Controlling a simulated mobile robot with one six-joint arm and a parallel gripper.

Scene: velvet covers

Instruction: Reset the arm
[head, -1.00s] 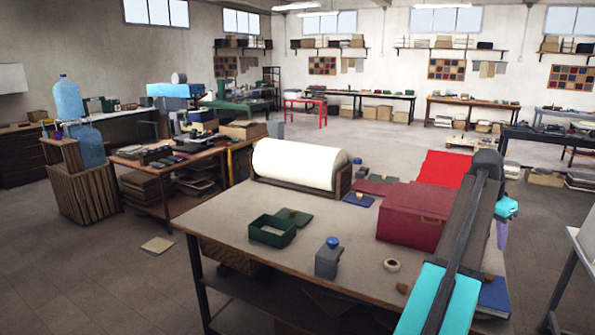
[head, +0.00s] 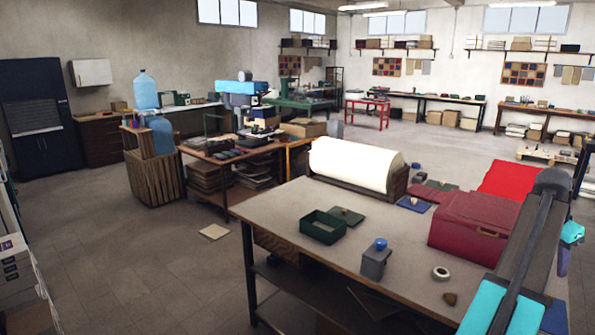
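My arm stands at the right edge of the head view, with cyan and dark grey links, in front of the worktable (head: 300,190). Its far end folds down past the red box. The wrist end of my gripper (head: 563,258) shows as a small cyan part with a purple piece hanging below it. The fingers are too small and partly cut off behind the arm, so I cannot tell their opening or whether they hold anything.
On the worktable are a white roll (head: 355,165), a green tray (head: 323,227), a grey block with a blue knob (head: 375,262), a tape ring (head: 440,273) and a red box (head: 475,222). A crate (head: 155,178) stands left.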

